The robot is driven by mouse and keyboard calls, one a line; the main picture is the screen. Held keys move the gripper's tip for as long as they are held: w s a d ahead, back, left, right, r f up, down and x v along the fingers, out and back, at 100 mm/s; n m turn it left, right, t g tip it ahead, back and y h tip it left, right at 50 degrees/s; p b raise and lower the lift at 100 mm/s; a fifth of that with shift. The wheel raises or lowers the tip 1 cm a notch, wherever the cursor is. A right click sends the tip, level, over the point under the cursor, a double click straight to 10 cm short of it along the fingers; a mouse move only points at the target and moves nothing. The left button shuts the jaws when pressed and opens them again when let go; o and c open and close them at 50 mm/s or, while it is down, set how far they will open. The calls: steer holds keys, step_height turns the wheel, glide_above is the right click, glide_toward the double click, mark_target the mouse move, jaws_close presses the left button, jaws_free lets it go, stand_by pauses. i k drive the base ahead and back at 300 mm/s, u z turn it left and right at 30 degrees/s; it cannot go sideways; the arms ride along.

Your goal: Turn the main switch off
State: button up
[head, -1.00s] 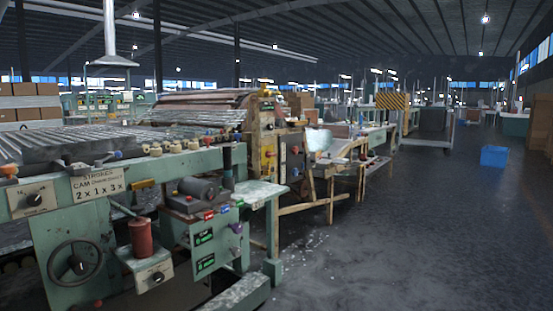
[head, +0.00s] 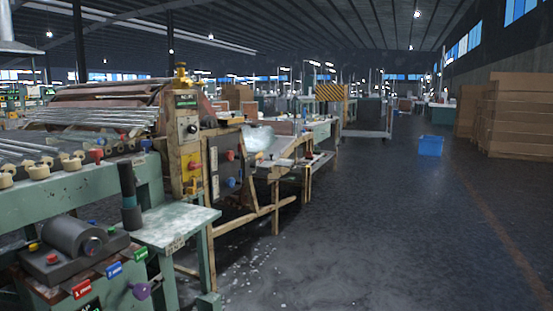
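A tall, worn yellow control panel (head: 190,150) stands at the end of the glass tubing machine, left of centre in the head view. It has a dark round knob on a pale plate (head: 191,128) and an orange-red knob (head: 194,166) below. A grey panel (head: 228,163) beside it carries red and blue knobs. No label reading "main switch" is legible, so I cannot tell which control it is or its position. My gripper is not in view.
A green bench (head: 165,226) with a dark motor-like unit (head: 78,240) and coloured buttons is close at the lower left. A blue crate (head: 430,146) and stacked cardboard boxes (head: 515,115) stand farther right. The dark floor (head: 390,230) at centre and right is clear.

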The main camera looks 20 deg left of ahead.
mark_target(192, 166)
steer(key=z, duration=0.15)
steer(key=i, duration=1.15)
steer(key=u, duration=0.95)
steer(key=i, duration=0.85)
steer(key=u, duration=0.9)
